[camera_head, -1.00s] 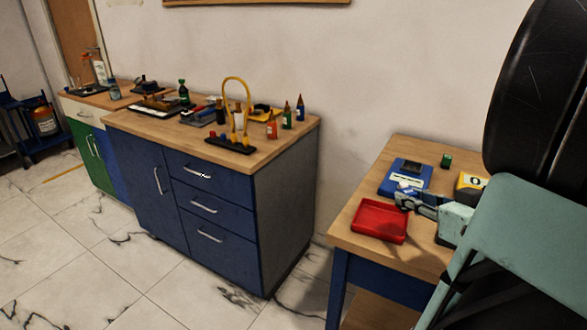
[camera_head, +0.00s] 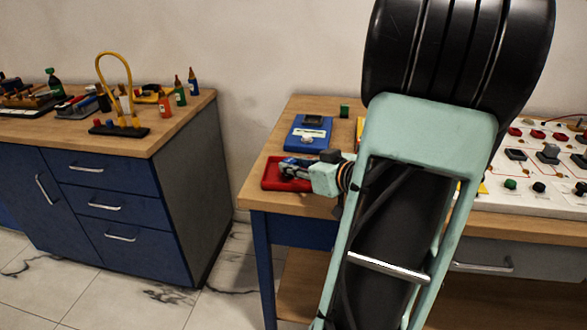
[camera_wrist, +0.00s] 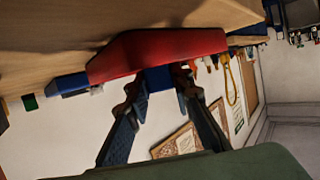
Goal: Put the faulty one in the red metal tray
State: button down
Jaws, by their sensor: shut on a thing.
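The red metal tray (camera_head: 268,180) lies at the left front of the right-hand table. My gripper (camera_head: 291,167) is low over the tray and hides part of it. In the wrist view, which is upside down, the fingertips (camera_wrist: 158,82) are shut on a small blue piece (camera_wrist: 158,78) beside the red tray (camera_wrist: 165,50). Most of the piece is hidden, and I cannot tell whether it touches the tray. A blue device (camera_head: 307,132) with a pale label stands just behind the tray.
A small green block (camera_head: 344,110) stands at the table's back. A white panel (camera_head: 490,203) with knobs and switches fills the right side, partly behind my arm. A blue cabinet (camera_head: 112,180) with tools and bottles stands left, across a gap.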

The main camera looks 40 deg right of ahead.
jog(key=shift+f, duration=0.15)
jog(key=c, duration=1.7)
grip_release()
jog(key=shift+r, duration=0.2)
jog(key=shift+s+r, duration=0.2)
jog(key=shift+s, duration=0.1)
jog(key=p+v, duration=0.3)
jog(key=v, duration=0.8)
jog(key=shift+s+p, duration=0.25)
jog(key=shift+p, duration=0.15)
jog(key=shift+w, duration=0.1)
